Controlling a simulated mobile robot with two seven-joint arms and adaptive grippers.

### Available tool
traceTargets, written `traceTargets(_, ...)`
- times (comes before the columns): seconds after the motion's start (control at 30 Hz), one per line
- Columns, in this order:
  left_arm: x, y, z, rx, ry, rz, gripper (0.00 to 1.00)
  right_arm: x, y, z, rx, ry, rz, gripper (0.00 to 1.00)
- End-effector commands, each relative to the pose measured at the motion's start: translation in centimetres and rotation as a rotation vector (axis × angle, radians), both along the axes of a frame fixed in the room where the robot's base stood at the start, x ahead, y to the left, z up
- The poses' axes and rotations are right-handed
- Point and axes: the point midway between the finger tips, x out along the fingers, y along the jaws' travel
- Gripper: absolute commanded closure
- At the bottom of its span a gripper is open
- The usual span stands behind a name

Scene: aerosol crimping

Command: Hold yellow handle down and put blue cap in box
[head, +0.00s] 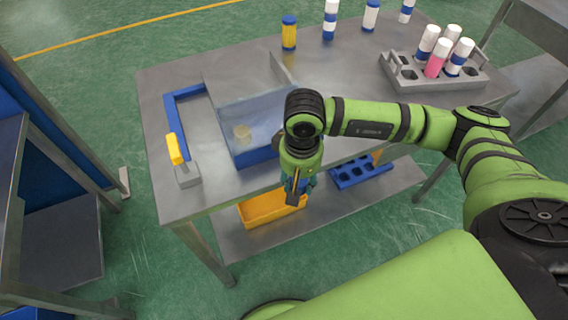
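The yellow handle (174,149) stands up at the end of a blue frame at the table's left, beside a grey block. My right gripper (296,192) points down at the table's front edge, above the yellow box (255,213) on the lower shelf. Its fingers are small and partly hidden by my arm. Something blue shows at the fingers, but I cannot tell whether it is a cap. A clear guarded station with a blue base (252,156) stands in the table's middle, with a pale round part (242,132) inside. My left gripper is out of view.
A yellow can with a blue top (289,33) and several white-and-blue cans stand along the back edge. A grey rack (408,82) at the right holds several cans, one pink. A blue rack (350,177) lies on the lower shelf.

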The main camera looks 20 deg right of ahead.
Motion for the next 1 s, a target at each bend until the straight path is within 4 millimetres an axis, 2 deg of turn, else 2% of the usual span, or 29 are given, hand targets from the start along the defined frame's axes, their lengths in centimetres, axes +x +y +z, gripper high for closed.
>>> traceTargets(0.17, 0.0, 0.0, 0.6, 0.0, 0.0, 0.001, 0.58, 5.9, 0.2, 4.6, 0.003, -0.024, -0.106, 0.69)
traceTargets(0.27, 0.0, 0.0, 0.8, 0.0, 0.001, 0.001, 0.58, 9.1, 0.4, 8.1, 0.018, -0.023, -0.175, 0.69)
traceTargets(0.33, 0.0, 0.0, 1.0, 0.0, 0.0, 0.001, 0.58, 10.6, 0.3, 7.6, 0.013, -0.014, -0.221, 0.69)
traceTargets(0.6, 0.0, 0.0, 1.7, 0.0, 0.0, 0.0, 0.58, 16.7, -0.1, 8.8, 0.013, -0.003, -0.399, 0.69)
traceTargets(0.8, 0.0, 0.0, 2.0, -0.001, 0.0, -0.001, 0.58, 18.7, -0.4, 9.2, 0.009, 0.013, -0.478, 0.69)
traceTargets(1.0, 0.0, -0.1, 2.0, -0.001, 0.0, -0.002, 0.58, 19.2, -0.5, 9.2, 0.007, 0.017, -0.499, 0.69)
